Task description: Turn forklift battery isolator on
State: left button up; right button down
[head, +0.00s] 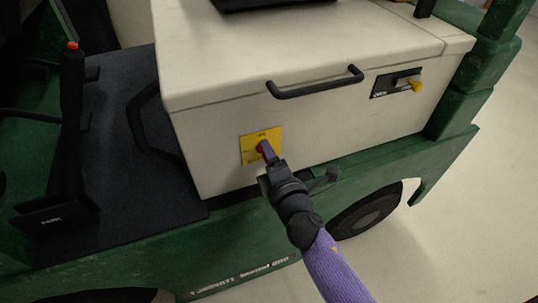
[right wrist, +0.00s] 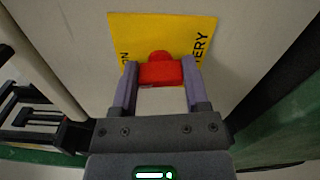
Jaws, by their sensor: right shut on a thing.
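The battery isolator is a red knob (right wrist: 160,71) on a yellow plate (head: 248,148) fixed to the cream side of the forklift's box. The plate also shows in the right wrist view (right wrist: 190,35), with part of its black lettering hidden. My right gripper (head: 268,153) is at the plate, and its two fingers stand either side of the red knob. In the right wrist view the fingers (right wrist: 158,82) are shut on the knob, which lies crosswise between them. My left gripper is not in view.
A black handle (head: 315,83) sticks out above the plate. A dark panel with a yellow knob (head: 417,86) is to the right. The green forklift body (head: 200,250) and a wheel (head: 370,212) lie below. A red-tipped black lever (head: 72,110) stands at left.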

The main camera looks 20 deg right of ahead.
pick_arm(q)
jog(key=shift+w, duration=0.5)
pick_arm(e)
jog(key=shift+f+m, duration=0.1)
jog(key=shift+m, duration=0.9)
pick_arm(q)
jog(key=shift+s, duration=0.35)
pick_arm(e)
jog(key=shift+c, duration=0.4)
grip_release()
pick_arm(q)
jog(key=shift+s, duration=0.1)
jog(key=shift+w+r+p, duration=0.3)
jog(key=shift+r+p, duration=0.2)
jog(key=shift+p, duration=0.05)
pick_arm(e)
jog(key=s, duration=1)
jog(key=shift+d, duration=0.15)
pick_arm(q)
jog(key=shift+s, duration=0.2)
